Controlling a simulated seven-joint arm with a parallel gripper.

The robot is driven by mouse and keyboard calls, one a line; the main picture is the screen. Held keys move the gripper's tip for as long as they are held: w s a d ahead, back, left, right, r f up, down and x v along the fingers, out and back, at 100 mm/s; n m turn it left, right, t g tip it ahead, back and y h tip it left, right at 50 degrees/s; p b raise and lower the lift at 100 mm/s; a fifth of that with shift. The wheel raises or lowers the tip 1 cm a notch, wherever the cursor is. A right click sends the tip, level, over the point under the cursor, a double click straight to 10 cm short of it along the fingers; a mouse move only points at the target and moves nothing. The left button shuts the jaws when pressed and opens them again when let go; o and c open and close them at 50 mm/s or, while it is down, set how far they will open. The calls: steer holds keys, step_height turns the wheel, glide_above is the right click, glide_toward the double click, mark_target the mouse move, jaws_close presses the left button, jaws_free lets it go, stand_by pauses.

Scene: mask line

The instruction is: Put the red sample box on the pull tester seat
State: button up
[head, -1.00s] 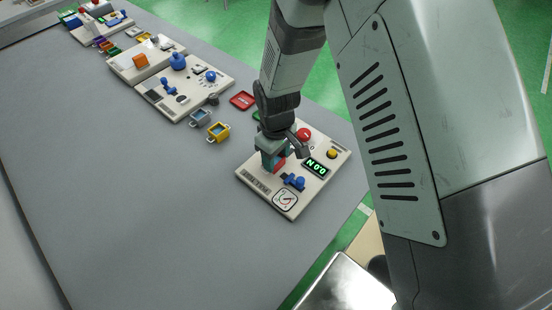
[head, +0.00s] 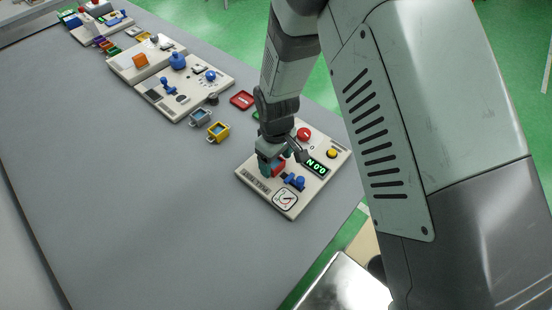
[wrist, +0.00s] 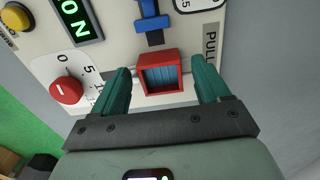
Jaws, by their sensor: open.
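The red sample box (wrist: 159,71) is an open red frame with a ribbed blue-grey inside. It stands on the cream pull tester panel (head: 319,174), in line with the blue clamp (wrist: 152,22); the clamp also shows in the head view (head: 295,182). The seat under the box is hidden. My gripper (wrist: 163,88) is open, with one teal finger on each side of the box and visible gaps to both. In the head view my gripper (head: 275,160) partly covers the box (head: 279,168).
The panel carries a lit green display (head: 316,165), a red knob (head: 303,134), a yellow button (head: 331,153) and a dial (head: 285,199). The grey table (head: 130,210) is clear at the front left.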

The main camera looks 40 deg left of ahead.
mark_target(276, 163)
step_height(276, 163, up, 12)
stand_by(0.4)
steer(key=w+d+r+m+t+y, duration=0.1)
steer(key=w+d+r+m, duration=0.3)
steer(key=d+r, duration=0.6)
steer(key=w+d+r+m+t, duration=0.1)
steer(key=w+d+r+m, duration=0.3)
steer(key=d+r, duration=0.6)
steer(key=s+d+r+m+t, duration=0.1)
steer(key=s+d+r+m, duration=0.1)
steer(key=d, duration=0.4)
steer(key=s+d+r+m+t, duration=0.1)
steer(key=s+d+r+m, duration=0.2)
steer(key=s+d, duration=0.3)
steer(key=s+d+r+m+t+h, duration=0.1)
steer(key=s+d+r+m, duration=0.2)
steer(key=d, duration=0.5)
steer(key=shift+s+m+t, duration=0.3)
steer(key=shift+s+m, duration=0.15)
steer(key=shift+m, duration=0.35)
steer(key=shift+o, duration=0.4)
steer(key=shift+d+r, duration=0.1)
steer(key=shift+r, duration=0.05)
